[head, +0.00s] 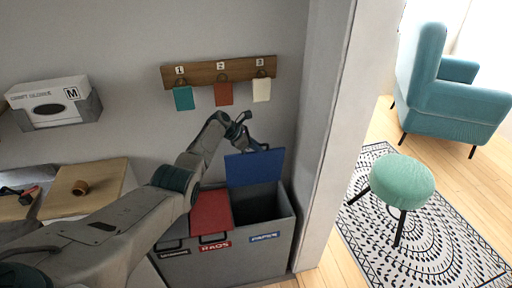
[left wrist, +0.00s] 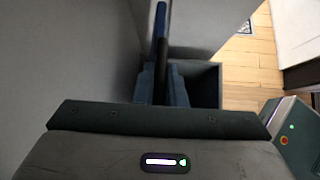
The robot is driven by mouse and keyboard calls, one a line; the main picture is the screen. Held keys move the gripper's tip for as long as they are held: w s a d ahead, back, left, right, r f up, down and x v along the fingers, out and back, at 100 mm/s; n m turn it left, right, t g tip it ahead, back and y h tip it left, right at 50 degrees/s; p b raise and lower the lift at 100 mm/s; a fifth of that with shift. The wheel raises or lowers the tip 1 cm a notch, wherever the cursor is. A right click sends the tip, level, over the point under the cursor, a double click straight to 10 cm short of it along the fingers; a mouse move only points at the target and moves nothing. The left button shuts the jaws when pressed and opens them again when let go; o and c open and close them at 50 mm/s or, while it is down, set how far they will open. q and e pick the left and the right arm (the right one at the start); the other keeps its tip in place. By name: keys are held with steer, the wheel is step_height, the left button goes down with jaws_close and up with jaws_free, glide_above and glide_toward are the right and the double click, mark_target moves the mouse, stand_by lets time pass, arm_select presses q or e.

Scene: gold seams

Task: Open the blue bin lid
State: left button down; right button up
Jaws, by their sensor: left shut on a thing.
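The blue bin lid (head: 255,168) stands raised, close to upright, at the back of the right compartment of the grey bin (head: 236,266). The dark inside of that compartment shows below it. My left gripper (head: 258,146) is at the lid's top edge, shut on its dark handle. In the left wrist view the lid (left wrist: 159,22) shows edge-on between the fingers (left wrist: 160,88), with the open compartment beside it. The red lid (head: 211,212) next to it lies closed. My right gripper is in neither view.
A wooden rack (head: 219,71) with several coloured tags hangs on the wall above the bin. A wall end (head: 337,130) stands close on the bin's right. A glove box (head: 54,102) and a wooden board (head: 84,188) are at the left. A green stool (head: 402,182) stands beyond the wall.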

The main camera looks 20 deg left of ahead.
arm_select(q)
steer(key=c, duration=1.5)
jaws_free()
steer(key=shift+s+a+r, duration=0.2)
steer(key=shift+a+r, duration=0.15)
steer(key=shift+r, duration=0.05)
steer(key=s+a+r, duration=0.1)
steer(key=s+a, duration=0.7)
steer(key=a, duration=0.2)
steer(key=shift+a+b, duration=0.2)
steer(key=shift+b, duration=0.2)
steer(key=shift+r, duration=0.1)
steer(key=shift+s, duration=0.1)
